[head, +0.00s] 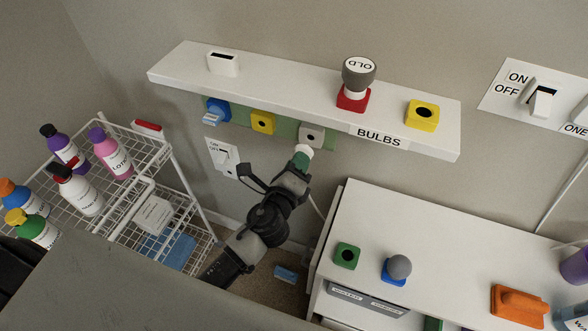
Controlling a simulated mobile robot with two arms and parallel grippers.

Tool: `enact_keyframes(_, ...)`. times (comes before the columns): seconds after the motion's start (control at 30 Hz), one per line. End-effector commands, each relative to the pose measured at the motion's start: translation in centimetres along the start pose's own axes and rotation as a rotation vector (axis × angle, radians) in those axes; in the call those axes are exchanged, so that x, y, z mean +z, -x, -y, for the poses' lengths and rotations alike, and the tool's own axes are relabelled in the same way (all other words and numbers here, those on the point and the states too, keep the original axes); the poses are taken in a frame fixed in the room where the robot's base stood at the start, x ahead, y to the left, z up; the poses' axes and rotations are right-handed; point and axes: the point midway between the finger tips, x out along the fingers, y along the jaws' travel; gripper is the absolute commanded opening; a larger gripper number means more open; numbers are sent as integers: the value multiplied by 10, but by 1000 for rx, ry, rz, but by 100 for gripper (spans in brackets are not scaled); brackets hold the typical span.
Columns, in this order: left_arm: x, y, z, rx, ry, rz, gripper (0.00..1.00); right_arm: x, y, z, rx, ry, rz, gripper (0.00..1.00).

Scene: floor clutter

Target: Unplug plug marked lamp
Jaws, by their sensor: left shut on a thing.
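My left gripper (299,168) reaches up under the wall shelf. It is shut on a small white and green plug-like piece (304,149), partly hidden by the fingers. The piece is just below a grey socket block (312,135) on a green strip; I cannot tell whether it is in the socket. A pale cord (316,205) hangs near the gripper. A yellow socket (262,122) and a blue socket (218,109) with a light blue tag (211,120) sit to the left. No lamp marking is readable. My right gripper is not in view.
The white shelf (300,103) marked BULBS overhangs the sockets. A wire rack (120,190) with several bottles stands left. A white cabinet (440,240) stands right, with coloured blocks on top. A switch plate (222,158) is on the wall close left of my gripper.

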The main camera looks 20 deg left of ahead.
Motion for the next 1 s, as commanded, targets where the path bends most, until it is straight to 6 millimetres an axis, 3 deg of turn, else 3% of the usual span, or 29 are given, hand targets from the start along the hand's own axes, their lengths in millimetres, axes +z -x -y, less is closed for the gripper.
enact_keyframes(0.3,0,-14,0,0,2,0,0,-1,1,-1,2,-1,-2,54)
enact_keyframes(1.0,0,-14,0,0,1,0,0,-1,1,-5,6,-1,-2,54)
